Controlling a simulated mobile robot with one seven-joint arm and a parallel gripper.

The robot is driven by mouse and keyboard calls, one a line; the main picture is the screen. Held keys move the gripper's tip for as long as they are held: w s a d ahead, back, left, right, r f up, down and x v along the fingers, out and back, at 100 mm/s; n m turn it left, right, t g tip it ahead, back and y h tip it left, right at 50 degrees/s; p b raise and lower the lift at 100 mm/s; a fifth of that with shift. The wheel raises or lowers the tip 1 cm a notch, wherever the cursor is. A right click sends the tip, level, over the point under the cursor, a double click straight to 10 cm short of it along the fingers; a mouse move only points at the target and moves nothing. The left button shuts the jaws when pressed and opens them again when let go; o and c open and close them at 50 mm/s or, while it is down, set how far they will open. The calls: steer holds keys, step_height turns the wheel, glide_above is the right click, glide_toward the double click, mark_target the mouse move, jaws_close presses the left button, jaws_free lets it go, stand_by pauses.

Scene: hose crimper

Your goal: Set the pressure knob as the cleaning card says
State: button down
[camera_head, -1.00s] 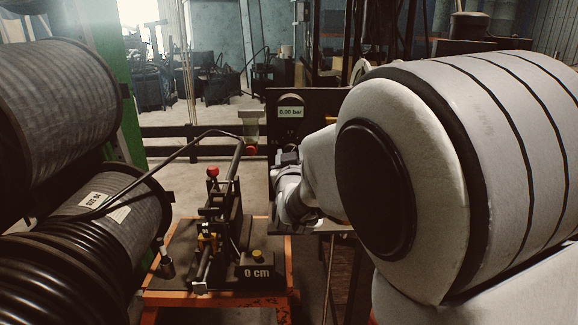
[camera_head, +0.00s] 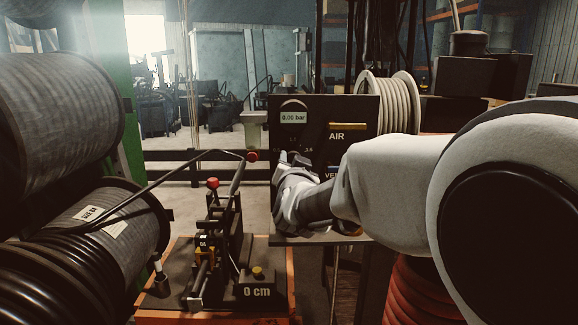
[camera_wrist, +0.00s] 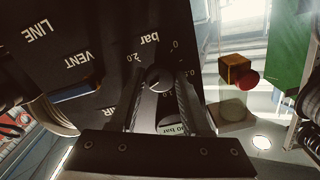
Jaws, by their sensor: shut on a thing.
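The black control panel (camera_head: 352,110) stands right of centre in the head view. Its display (camera_head: 293,117) reads 0.00 bar. The round pressure knob (camera_wrist: 160,78) shows in the wrist view between my fingertips, with scale numbers such as 2.0 and the word bar around it. My gripper (camera_wrist: 162,88) is shut on the knob. In the head view my gripper (camera_head: 290,178) is at the lower left of the panel and hides the knob. The knob's exact setting is hard to read. I cannot make out a cleaning card.
A yellow AIR handle (camera_head: 347,126) and a blue VENT handle (camera_wrist: 72,94) sit on the panel. The crimper (camera_head: 222,235) with red-knobbed levers and a 0 cm display stands on an orange-framed bench (camera_head: 215,318). Black hose reels (camera_head: 60,110) fill the left. A pale hose reel (camera_head: 400,100) is behind the panel.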

steer(key=shift+r, duration=0.15)
steer(key=shift+c, duration=1.9)
jaws_free()
steer(key=s+p, duration=0.4)
steer(key=s, duration=1.3)
steer(key=shift+s, duration=0.15)
